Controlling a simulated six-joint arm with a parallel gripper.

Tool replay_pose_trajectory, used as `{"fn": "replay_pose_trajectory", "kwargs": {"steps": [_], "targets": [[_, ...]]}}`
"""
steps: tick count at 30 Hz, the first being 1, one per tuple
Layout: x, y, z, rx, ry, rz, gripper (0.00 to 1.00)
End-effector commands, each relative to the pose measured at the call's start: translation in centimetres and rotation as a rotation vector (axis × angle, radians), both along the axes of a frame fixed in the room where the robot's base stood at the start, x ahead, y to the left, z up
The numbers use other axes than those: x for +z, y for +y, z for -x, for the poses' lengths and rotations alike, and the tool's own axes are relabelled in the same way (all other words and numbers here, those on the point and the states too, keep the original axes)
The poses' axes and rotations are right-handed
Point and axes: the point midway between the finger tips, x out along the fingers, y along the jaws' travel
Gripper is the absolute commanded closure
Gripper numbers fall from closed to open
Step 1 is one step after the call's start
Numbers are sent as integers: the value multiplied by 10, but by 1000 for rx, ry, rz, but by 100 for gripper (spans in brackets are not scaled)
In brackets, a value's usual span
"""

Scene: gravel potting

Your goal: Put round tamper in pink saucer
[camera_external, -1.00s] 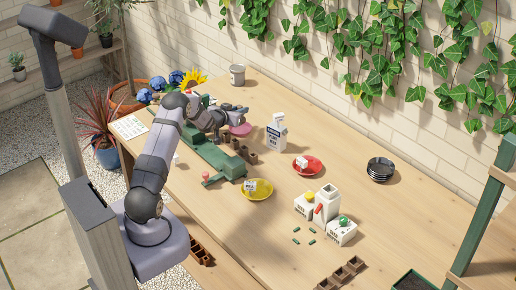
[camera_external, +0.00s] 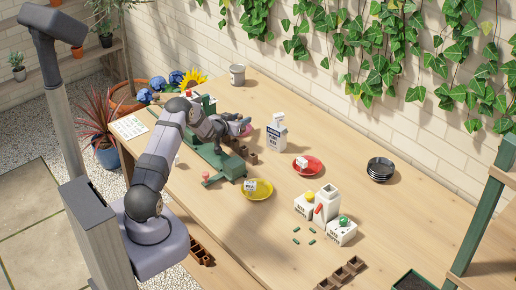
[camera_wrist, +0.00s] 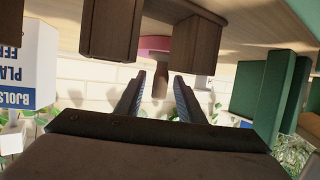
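The pink saucer (camera_external: 246,131) is on the table at the far left, partly hidden by my gripper. In the wrist view, which shows the table at the top, its pink surface (camera_wrist: 165,43) lies beyond the fingertips. A brown wooden handle (camera_wrist: 160,82), apparently the round tamper's, projects upright from the pink area. Where its base rests is hidden. My gripper (camera_wrist: 161,78) is open, with a finger on either side of the handle and visible gaps between. In the external view my gripper (camera_external: 238,122) is low over the table at the saucer.
Small brown pots (camera_wrist: 114,28) stand close before the fingers. A green bench-like fixture (camera_external: 228,165) lies beside my arm, and a white bottle (camera_external: 276,133) stands right of the gripper. Yellow (camera_external: 262,195) and red saucers (camera_external: 316,171) hold small labelled items.

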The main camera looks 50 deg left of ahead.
Motion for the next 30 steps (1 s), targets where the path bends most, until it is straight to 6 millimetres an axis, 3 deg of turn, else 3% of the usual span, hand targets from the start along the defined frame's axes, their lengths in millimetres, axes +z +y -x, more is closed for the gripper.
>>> {"fn": "replay_pose_trajectory", "kwargs": {"steps": [14, 30], "targets": [[5, -2, 7, 0, 0, 0, 65], [30, -28, 69, 1, -1, -1, 65]]}}
